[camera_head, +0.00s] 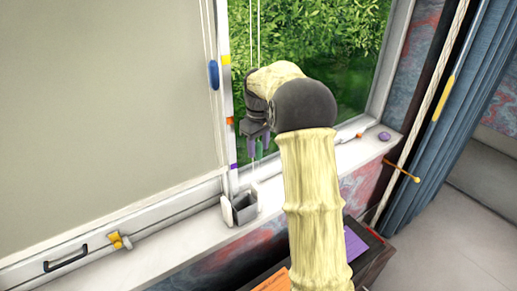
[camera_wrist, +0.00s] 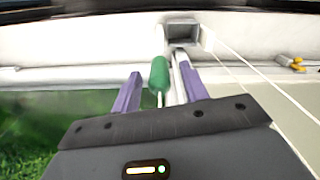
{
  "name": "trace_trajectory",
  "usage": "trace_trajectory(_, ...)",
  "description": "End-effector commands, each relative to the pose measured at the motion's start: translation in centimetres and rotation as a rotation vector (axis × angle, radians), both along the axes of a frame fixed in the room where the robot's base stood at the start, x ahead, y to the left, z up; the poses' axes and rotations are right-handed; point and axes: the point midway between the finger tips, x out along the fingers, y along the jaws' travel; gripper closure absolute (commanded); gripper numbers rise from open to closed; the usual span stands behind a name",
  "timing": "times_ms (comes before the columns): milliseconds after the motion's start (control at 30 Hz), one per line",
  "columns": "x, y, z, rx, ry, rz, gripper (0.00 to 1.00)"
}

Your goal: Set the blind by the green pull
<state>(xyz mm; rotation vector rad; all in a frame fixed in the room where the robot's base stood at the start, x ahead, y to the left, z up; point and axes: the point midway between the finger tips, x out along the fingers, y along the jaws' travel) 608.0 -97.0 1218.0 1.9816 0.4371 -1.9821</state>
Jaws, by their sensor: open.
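The green pull (camera_wrist: 159,74) hangs on a thin white cord. In the wrist view it lies between the two purple fingers of my gripper (camera_wrist: 157,66), closer to the left one, with a gap on the right. In the head view a small part of the green pull (camera_head: 260,148) shows between the fingertips of my gripper (camera_head: 258,151). My gripper is open around it; I cannot tell whether a finger touches it. A beige blind (camera_head: 105,100) covers the left window. A blue pull (camera_head: 213,75) hangs on another cord at the blind's right edge.
Yellow, orange and purple marks (camera_head: 233,166) run down the window post. A grey open box (camera_head: 244,207) stands on the sill below my gripper. A yellow catch (camera_head: 120,241) and black handle (camera_head: 66,258) lie left. A purple stone (camera_head: 384,136) and blue curtain (camera_head: 460,110) are right.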

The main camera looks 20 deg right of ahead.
Motion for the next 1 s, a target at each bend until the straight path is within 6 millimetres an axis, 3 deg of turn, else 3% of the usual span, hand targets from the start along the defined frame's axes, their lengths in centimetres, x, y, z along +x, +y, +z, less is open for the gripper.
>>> trace_trajectory(167, 0.0, 0.0, -1.6, 0.000, 0.002, 0.000, 0.56)
trace_trajectory(433, 0.0, 0.0, -1.8, 0.000, 0.000, 0.000, 0.56)
trace_trajectory(467, 0.0, 0.0, -1.8, 0.000, 0.000, 0.000, 0.58)
trace_trajectory(600, 0.0, 0.0, -1.7, 0.000, 0.000, 0.000, 0.85)
trace_trajectory(700, 0.0, 0.0, -1.7, 0.000, 0.000, 0.000, 1.00)
trace_trajectory(1000, -0.1, -0.3, -1.3, 0.000, 0.000, -0.005, 1.00)
